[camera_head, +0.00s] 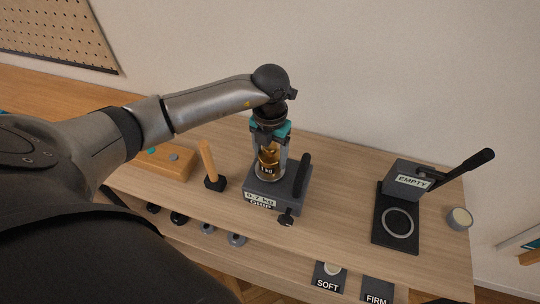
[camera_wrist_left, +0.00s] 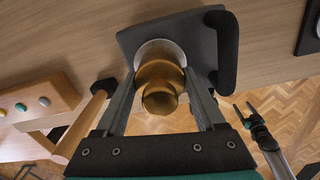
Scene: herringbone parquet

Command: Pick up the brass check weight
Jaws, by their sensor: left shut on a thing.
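I cannot tell whether the weight still touches the plate.
A wooden mallet (camera_head: 209,165) and an orange-brown block with buttons (camera_head: 165,161) stand left of the device. A dark lever press labelled "EMPTY" (camera_head: 405,200) and a small round cup (camera_head: 459,219) stand at the right. "SOFT" (camera_head: 328,275) and "FIRM" (camera_head: 377,291) signs are at the front. The tabletop between device and press is clear.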

